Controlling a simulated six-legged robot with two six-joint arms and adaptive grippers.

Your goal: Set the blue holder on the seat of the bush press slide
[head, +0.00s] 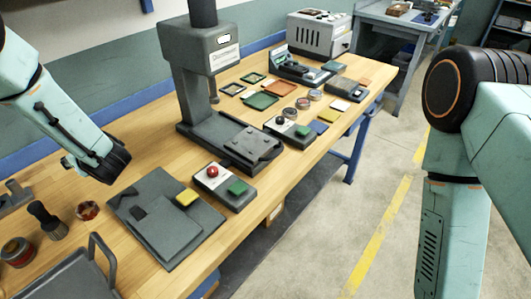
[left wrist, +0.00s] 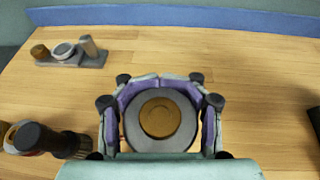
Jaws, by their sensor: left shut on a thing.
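My left gripper (head: 100,168) hangs over the back left of the bench, well left of the press. In the left wrist view its fingers (left wrist: 160,115) are closed around a round grey piece (left wrist: 137,134) with a brass-coloured centre (left wrist: 160,118). I see no clear blue on this piece, so I cannot tell whether it is the blue holder. The dark grey press (head: 201,70) stands mid-bench, its ram above a long base. Its slide (head: 246,143) lies at the base's front right; I cannot make out the seat. My right gripper is out of view.
A control box with a red button (head: 212,171) and a grey mat (head: 165,228) lie in front of the press. A brush (head: 46,219), jars (head: 17,252) and a handled tray (head: 70,279) are at left. Small trays (head: 261,101) and boxes fill the bench beyond the press.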

